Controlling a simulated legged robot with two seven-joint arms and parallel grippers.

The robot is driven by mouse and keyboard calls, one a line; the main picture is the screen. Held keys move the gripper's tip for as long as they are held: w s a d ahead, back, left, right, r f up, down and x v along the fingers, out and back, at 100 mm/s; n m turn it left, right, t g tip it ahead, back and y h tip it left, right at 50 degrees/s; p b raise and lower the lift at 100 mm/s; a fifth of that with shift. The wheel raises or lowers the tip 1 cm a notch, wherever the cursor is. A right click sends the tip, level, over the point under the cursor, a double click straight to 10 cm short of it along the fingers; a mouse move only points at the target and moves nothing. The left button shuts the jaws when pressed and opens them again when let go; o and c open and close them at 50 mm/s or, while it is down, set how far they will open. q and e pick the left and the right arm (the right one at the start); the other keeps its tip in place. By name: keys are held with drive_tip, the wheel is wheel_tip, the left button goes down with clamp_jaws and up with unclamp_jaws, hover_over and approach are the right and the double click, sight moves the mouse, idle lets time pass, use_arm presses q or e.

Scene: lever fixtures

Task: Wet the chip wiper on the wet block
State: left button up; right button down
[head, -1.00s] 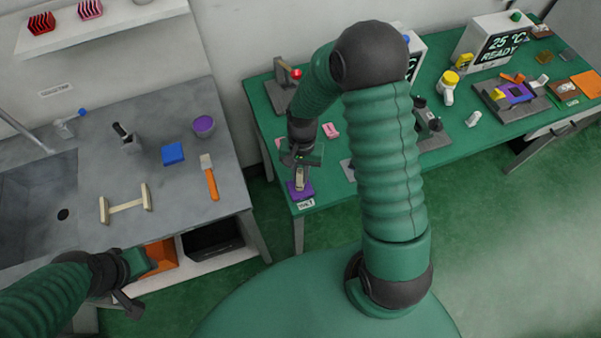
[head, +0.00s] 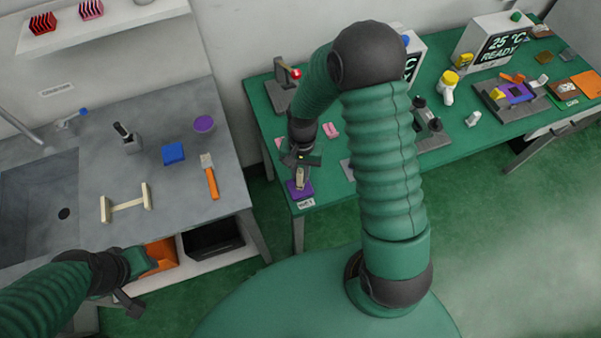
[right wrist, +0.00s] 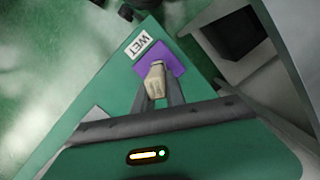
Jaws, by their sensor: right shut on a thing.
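The beige chip wiper (head: 300,177) is held in my right gripper (head: 300,170), which is shut on it. The wiper points down over the purple wet block (head: 305,192) at the left front corner of the green table. In the right wrist view, the wiper (right wrist: 155,78) sits between the fingers and its tip overlaps the purple block (right wrist: 174,62). I cannot tell whether the tip presses on the block or is just above it. A white WET label (right wrist: 140,45) lies beside the block.
Devices stand farther right.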

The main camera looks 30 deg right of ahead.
drive_tip(key=shift+s, duration=0.1)
wheel_tip(320, 180, up, 7)
drive_tip(key=p, duration=0.6)
drive_tip(key=shift+p, duration=0.35)
idle(0.4)
